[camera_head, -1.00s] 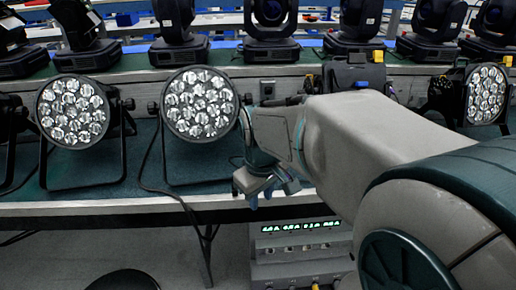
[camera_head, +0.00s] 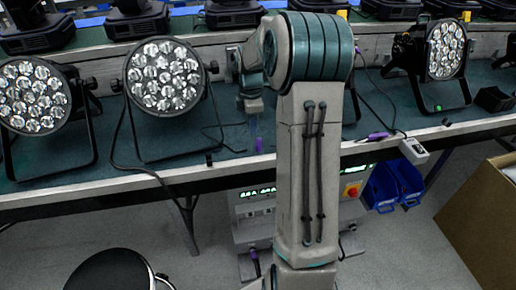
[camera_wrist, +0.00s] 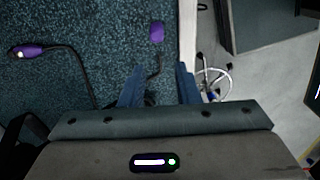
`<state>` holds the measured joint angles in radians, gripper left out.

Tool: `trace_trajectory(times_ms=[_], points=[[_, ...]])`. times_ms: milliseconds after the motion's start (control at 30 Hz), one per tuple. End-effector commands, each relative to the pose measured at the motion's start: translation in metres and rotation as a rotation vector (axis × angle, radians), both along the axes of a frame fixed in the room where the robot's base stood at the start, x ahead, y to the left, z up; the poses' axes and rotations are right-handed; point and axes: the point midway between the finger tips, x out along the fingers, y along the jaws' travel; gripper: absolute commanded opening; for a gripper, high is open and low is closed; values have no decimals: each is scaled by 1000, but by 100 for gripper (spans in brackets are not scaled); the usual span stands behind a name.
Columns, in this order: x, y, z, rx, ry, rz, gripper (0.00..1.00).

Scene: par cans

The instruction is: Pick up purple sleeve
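A short purple sleeve (camera_wrist: 156,32) on a dark cable lies on the dark green tabletop near its pale front edge in the wrist view. A small purple patch (camera_head: 258,145) below my gripper in the head view looks like it. My gripper's two blue fingers (camera_wrist: 160,70) are apart with nothing clearly held between them; the sleeve lies ahead of the fingertips and apart from them. In the head view my gripper (camera_head: 253,115) hangs above the table's front part, fingers hard to make out. A second purple piece (camera_wrist: 28,50) with a pale tip ends a cable at far left.
Round stage lights stand on the table, the nearest one (camera_head: 165,77) left of my arm and another (camera_head: 445,50) at right. Another purple connector (camera_head: 378,136) leads to a small pale box (camera_head: 413,151) at the edge. A cardboard box (camera_head: 485,215) stands at lower right.

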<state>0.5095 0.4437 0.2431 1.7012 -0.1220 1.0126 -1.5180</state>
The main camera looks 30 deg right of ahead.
Motion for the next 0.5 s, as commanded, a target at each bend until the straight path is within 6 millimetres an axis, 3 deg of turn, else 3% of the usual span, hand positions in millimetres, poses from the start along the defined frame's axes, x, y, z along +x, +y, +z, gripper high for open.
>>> trace_trajectory(times_ms=[133, 500], points=[[0, 0, -29, 1, 3, -1, 29], [2, 2, -65, 1, 3, -1, 29]])
